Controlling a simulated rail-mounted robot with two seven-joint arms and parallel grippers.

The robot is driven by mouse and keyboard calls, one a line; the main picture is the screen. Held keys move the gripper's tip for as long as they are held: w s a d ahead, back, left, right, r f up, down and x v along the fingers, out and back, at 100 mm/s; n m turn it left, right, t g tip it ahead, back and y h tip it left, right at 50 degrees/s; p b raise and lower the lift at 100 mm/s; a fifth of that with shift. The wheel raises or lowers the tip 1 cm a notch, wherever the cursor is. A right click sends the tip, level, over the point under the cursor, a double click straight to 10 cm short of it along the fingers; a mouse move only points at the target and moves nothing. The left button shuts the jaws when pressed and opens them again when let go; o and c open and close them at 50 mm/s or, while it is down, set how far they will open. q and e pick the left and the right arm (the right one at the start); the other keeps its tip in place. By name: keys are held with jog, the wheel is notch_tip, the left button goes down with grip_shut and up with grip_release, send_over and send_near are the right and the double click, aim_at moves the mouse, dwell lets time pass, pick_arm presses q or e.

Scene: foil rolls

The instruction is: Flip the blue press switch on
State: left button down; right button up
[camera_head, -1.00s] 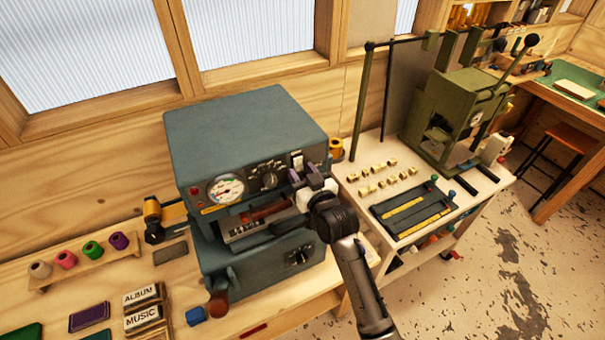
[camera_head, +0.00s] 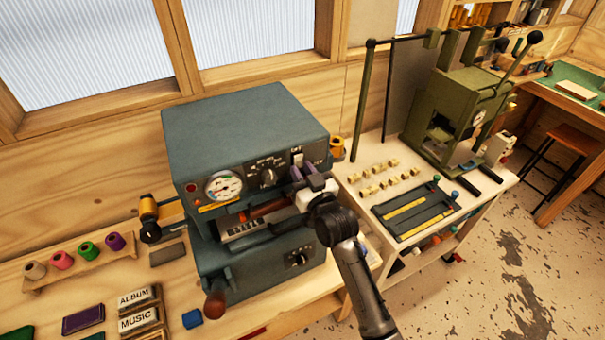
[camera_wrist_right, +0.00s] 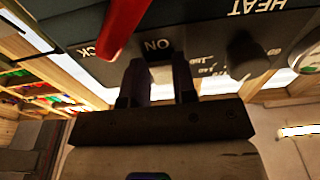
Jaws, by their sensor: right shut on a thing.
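The blue press (camera_head: 230,125) stands on the wooden bench, with a gauge and a dark knob on its upper front panel. A pale switch part (camera_head: 297,160) shows at the right end of that panel. My right gripper (camera_head: 302,172) is at the panel just below it, its fingers close together. In the right wrist view the panel is upside down. My left gripper is out of view.
A red bar (camera_wrist_right: 122,25) crosses close to the fingers in the wrist view. A green press (camera_head: 455,105) and a dark tray (camera_head: 420,210) stand on the right table. Spools (camera_head: 62,260) and label blocks (camera_head: 140,300) lie at left.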

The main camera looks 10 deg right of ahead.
jog(key=o, duration=0.9)
jog(key=shift+s+d, duration=0.1)
jog(key=shift+s, duration=0.05)
jog(key=v, duration=1.3)
jog(key=shift+s+d+f, duration=0.1)
jog(key=shift+s+d, duration=0.05)
jog(key=shift+s, duration=0.1)
